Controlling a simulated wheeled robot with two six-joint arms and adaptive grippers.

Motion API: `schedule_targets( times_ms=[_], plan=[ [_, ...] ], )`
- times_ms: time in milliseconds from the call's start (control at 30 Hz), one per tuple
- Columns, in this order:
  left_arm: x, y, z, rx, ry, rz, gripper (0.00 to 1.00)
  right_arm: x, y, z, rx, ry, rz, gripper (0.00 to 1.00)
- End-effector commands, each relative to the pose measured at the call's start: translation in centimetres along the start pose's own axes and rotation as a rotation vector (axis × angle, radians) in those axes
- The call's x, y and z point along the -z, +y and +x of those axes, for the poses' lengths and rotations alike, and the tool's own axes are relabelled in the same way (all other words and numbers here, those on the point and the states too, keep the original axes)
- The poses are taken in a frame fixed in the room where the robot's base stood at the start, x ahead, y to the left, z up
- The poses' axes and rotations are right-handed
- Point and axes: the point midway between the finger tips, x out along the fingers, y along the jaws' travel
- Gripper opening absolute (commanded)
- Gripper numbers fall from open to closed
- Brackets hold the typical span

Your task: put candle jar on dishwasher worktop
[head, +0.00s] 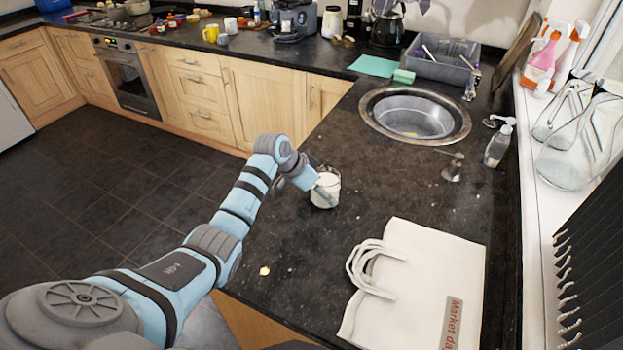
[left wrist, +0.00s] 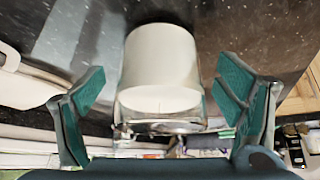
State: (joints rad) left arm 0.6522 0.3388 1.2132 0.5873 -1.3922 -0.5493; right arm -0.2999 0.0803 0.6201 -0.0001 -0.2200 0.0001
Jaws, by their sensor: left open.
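The candle jar (head: 325,193), a small clear glass with white wax, stands upright on the dark speckled worktop (head: 300,240) near its left edge. My left gripper (head: 314,184) is at the jar, coming in from the left. In the left wrist view the white jar (left wrist: 160,62) sits between the two teal finger pads of my left gripper (left wrist: 162,88), with a gap on each side. The fingers are open. I cannot tell which part of the worktop lies over a dishwasher. My right gripper is not in view.
A white shopping bag (head: 430,280) lies flat on the worktop in front. A round metal sink (head: 415,112) is behind the jar, with a soap bottle (head: 498,145) to its right. A grey dish rack (head: 445,62) stands beyond. Bare worktop surrounds the jar.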

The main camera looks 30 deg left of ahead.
Motion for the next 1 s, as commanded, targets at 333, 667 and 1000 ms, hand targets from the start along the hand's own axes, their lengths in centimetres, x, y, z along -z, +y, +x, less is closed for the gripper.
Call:
schedule_targets(
  times_ms=[333,667,1000],
  plan=[
    [0.1,-0.1,-8.4,0.004,0.000,0.002,0.86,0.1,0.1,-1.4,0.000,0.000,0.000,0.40],
    [0.0,0.0,-9.9,0.000,-0.001,0.001,0.86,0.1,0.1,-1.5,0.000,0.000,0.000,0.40],
    [0.0,0.0,-9.9,0.000,-0.001,0.001,0.86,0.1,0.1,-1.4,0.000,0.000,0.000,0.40]
  ],
)
